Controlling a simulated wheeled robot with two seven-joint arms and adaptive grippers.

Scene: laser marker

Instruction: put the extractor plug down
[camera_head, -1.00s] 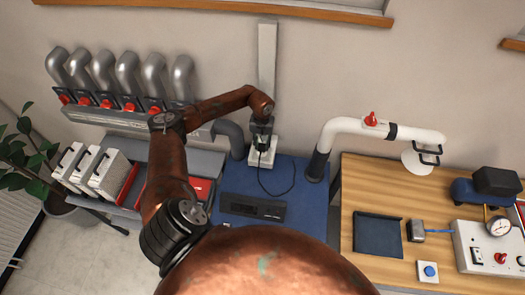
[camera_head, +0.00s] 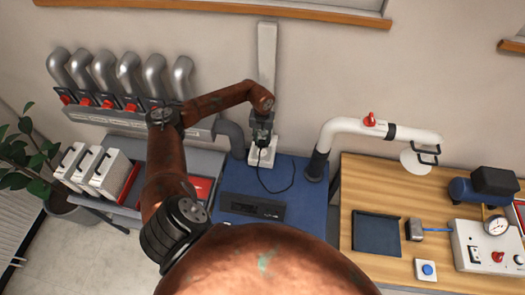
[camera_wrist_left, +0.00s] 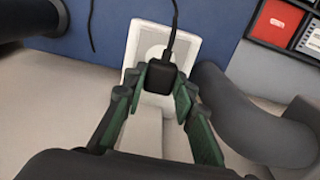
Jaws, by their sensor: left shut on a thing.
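The black extractor plug (camera_wrist_left: 160,77) is between the fingertips of my left gripper (camera_wrist_left: 160,82) in the left wrist view, with its cord running up out of the picture. My left gripper is shut on the plug. Behind it is the white socket box (camera_wrist_left: 133,38), with a round socket face partly hidden by the plug. I cannot tell whether the plug touches the socket. In the head view my left gripper (camera_head: 262,132) is over the white box (camera_head: 263,155) at the back of the blue bench (camera_head: 305,208), and the plug is hidden. My right gripper is not in view.
A black device (camera_head: 252,207) sits on the blue bench, with the cord looping beside it. A dark hose (camera_head: 233,135) is left of the box and a white pipe (camera_head: 345,128) is right. The bench's right part looks clear.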

